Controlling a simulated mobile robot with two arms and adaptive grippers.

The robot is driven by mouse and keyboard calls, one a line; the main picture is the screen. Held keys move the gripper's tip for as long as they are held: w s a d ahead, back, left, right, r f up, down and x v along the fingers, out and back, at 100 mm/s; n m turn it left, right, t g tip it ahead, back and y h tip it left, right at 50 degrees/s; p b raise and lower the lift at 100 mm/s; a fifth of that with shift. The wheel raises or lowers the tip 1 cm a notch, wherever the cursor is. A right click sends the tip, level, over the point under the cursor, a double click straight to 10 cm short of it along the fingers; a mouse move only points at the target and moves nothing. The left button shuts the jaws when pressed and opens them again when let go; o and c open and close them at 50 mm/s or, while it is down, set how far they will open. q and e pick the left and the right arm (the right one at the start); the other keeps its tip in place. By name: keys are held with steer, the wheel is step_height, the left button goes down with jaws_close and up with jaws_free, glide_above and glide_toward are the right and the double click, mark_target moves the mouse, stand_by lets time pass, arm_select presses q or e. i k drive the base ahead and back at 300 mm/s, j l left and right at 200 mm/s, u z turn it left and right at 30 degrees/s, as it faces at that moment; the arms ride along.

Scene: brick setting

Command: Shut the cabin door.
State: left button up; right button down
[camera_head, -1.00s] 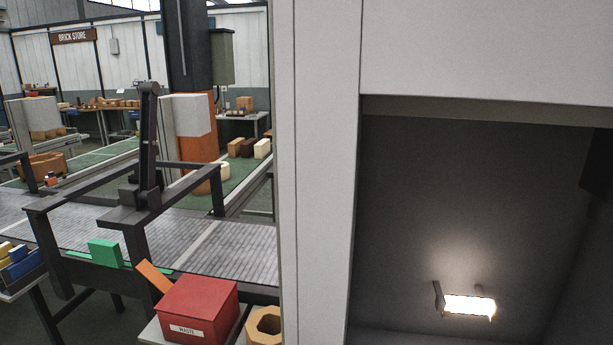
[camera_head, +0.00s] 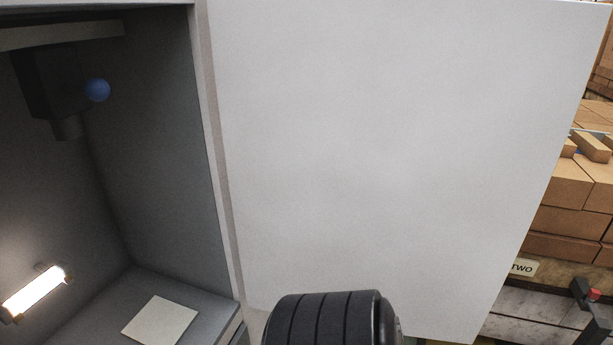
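The cabin door (camera_head: 400,150) is a large plain pale grey panel in the head view. It stands open to the right of the cabin (camera_head: 165,160), joined along the cabin's right front edge. The cabin interior is dark grey and shows to the left. A black ribbed part of my arm (camera_head: 330,322) rises at the bottom middle, in front of the door's lower part. Neither gripper shows, and I cannot tell whether the arm touches the door.
Inside the cabin are a lit lamp (camera_head: 34,293), a dark fitting with a blue ball (camera_head: 97,90), and a pale flat sheet (camera_head: 160,321) on a ledge. Stacked tan bricks (camera_head: 570,190) stand behind the door at right, above a sign reading "TWO" (camera_head: 523,267).

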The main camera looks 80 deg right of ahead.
mark_target(409, 151)
steer(key=z, duration=2.15)
steer(key=l+z, duration=0.3)
steer(key=z, duration=0.15)
steer(key=i+l+z, duration=0.1)
steer(key=l+z, duration=0.2)
steer(key=z, duration=0.15)
steer(key=i+l+z, duration=0.1)
steer(key=l+z, duration=0.15)
steer(key=z, duration=0.2)
steer(key=i+l+z, duration=0.15)
steer(key=z, duration=0.3)
steer(key=i+l+u, duration=0.15)
steer(key=i, duration=0.2)
steer(key=i+l+u, duration=0.1)
steer(key=i+l, duration=0.25)
steer(key=i+u, duration=0.15)
steer(key=u, duration=0.3)
steer(key=i+u, duration=0.1)
steer(key=u, duration=0.35)
steer(key=i+l+u, duration=0.15)
steer(key=u, duration=0.35)
steer(key=i+l+u, duration=0.1)
steer(key=u, duration=0.35)
